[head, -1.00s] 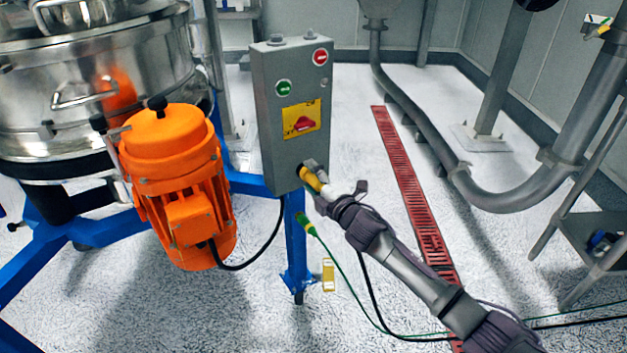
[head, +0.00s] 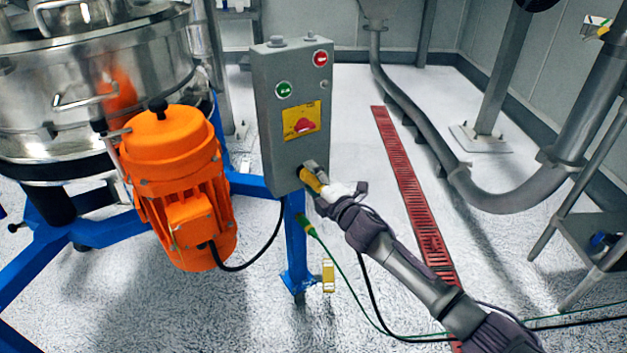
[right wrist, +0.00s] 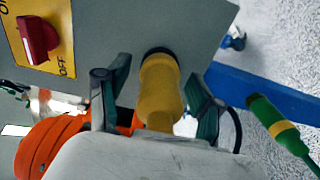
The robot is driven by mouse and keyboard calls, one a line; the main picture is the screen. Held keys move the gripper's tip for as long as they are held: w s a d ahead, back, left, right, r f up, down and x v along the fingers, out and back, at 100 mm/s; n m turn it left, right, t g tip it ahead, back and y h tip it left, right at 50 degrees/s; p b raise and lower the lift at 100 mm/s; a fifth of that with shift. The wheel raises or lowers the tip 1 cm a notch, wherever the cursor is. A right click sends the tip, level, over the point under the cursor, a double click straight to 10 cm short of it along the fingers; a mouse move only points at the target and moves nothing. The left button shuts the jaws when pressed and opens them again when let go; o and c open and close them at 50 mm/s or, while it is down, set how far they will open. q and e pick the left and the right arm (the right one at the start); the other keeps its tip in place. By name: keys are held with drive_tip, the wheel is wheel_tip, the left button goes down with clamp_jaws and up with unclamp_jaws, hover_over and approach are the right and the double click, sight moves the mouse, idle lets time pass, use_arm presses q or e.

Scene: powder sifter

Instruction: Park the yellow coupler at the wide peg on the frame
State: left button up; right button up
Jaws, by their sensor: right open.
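The yellow coupler (head: 311,180) sits at the socket low on the front of the grey control box. In the right wrist view the coupler (right wrist: 160,88) meets a black ring on the box. My right gripper (right wrist: 156,98) is open, with one dark finger on each side of the coupler; I see gaps between the fingers and it. In the head view my right gripper (head: 328,184) covers part of the coupler. The blue frame (head: 296,255) stands below the box. I cannot pick out the wide peg on it. My left gripper is not in view.
The grey control box (head: 288,140) carries buttons and a red switch. An orange motor (head: 180,180) stands left of it. A green plug with a yellow band (head: 306,226) is at the blue leg, its cable trailing right. A small yellow bracket (head: 328,276) is low beside the leg.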

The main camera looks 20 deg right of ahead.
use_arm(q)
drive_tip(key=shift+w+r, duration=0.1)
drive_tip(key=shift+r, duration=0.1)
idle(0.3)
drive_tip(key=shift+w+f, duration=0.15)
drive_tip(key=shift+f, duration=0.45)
use_arm(e)
clamp_jaws()
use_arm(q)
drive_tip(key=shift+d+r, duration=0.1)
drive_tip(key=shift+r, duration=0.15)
